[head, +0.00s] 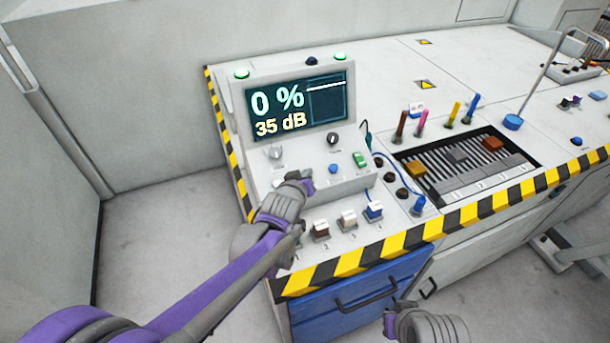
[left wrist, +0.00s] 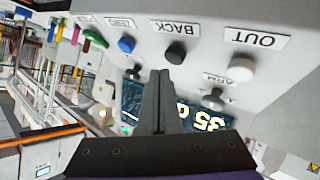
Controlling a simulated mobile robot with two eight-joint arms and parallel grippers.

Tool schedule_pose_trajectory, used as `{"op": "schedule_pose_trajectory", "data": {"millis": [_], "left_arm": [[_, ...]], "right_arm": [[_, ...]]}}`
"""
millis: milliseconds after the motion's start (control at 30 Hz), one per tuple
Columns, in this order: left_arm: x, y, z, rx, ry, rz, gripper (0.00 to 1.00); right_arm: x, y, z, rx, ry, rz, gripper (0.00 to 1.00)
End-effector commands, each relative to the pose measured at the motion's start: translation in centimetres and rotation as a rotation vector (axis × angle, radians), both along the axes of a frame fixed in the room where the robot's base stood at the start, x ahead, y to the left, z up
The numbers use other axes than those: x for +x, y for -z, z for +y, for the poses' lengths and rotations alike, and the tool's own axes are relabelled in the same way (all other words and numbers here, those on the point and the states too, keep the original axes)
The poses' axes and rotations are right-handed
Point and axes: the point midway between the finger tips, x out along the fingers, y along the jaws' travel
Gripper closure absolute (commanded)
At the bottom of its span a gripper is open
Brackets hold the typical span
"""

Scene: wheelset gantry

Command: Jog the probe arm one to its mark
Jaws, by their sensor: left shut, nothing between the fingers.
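The console (head: 358,187) carries a screen (head: 330,118) reading "0 %" and "35 dB". In the left wrist view, seen upside down, a white button (left wrist: 240,69) is labelled OUT, a black button (left wrist: 176,53) BACK and a blue button (left wrist: 127,44) ZERO. The knob (left wrist: 214,99) labelled ARM stands by OUT. My left gripper (head: 304,179) is shut and empty in front of the console face. Its fingertips are near the BACK button; I cannot tell whether they touch.
A brown switch (head: 320,229), a white switch (head: 348,219) and a blue switch (head: 374,210) stand in front of the console face. Coloured levers (head: 422,122) rise behind a slotted tray (head: 515,178). My right arm (head: 435,326) shows at the bottom, below the striped edge.

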Motion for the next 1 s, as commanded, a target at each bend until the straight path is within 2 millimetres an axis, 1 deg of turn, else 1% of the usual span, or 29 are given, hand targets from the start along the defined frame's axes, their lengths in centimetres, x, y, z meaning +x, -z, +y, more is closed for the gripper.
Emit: {"op": "schedule_pose_trajectory", "data": {"millis": [167, 400, 1000], "left_arm": [[0.0, 0.1, 0.0, 0.000, 0.000, 0.000, 1.00], [0.3, 0.8, 0.1, 0.000, 0.000, 0.000, 1.00], [0.4, 1.0, 0.2, 0.000, 0.000, 0.000, 1.00]], "right_arm": [[0.0, 0.1, 0.0, 0.000, 0.000, 0.000, 1.00], [-0.1, 0.7, 0.0, 0.000, 0.000, 0.002, 1.00], [-0.1, 0.8, 0.0, 0.000, 0.000, 0.003, 1.00]]}}
